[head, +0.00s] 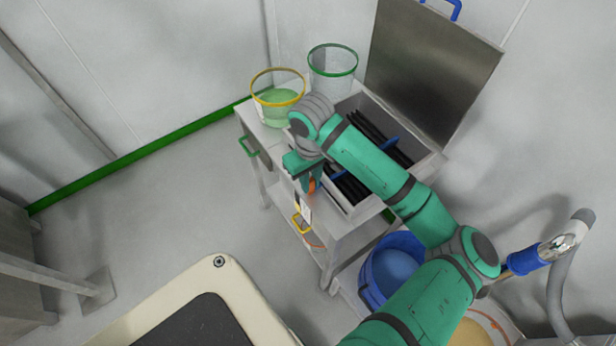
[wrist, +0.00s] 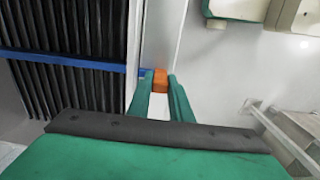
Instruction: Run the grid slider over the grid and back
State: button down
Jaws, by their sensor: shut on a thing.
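The grid slider is a blue bar (head: 391,143) lying across the black-slatted grid (head: 378,138), with an orange grip (head: 312,185) at its near end. In the wrist view the blue bar (wrist: 75,62) runs straight across the slats (wrist: 70,30) to the orange grip (wrist: 160,80), which is outside the box wall. My gripper (wrist: 158,84) is shut on the orange grip, with one green finger on each side of it. In the head view my arm hides the middle part of the grid and the bar.
The grid sits in a metal box with a raised steel lid (head: 425,75). Yellow-rimmed (head: 278,85) and green-rimmed (head: 333,60) clear containers stand to its left. A blue bucket (head: 372,285) is below right. Floor (head: 170,215) is free to the left of the cart.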

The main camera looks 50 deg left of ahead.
jog(key=shift+s+d, duration=0.15)
jog(key=shift+d, duration=1.55)
jog(key=shift+s+d, duration=0.2)
jog(key=shift+d, duration=1.55)
jog(key=shift+s+d, duration=0.15)
jog(key=shift+d, duration=1.55)
jog(key=c, duration=1.5)
grip_release()
jog(key=shift+r, duration=0.5)
notch_tip(320, 180, up, 10)
jog(key=shift+f, duration=0.1)
jog(key=shift+a, duration=0.1)
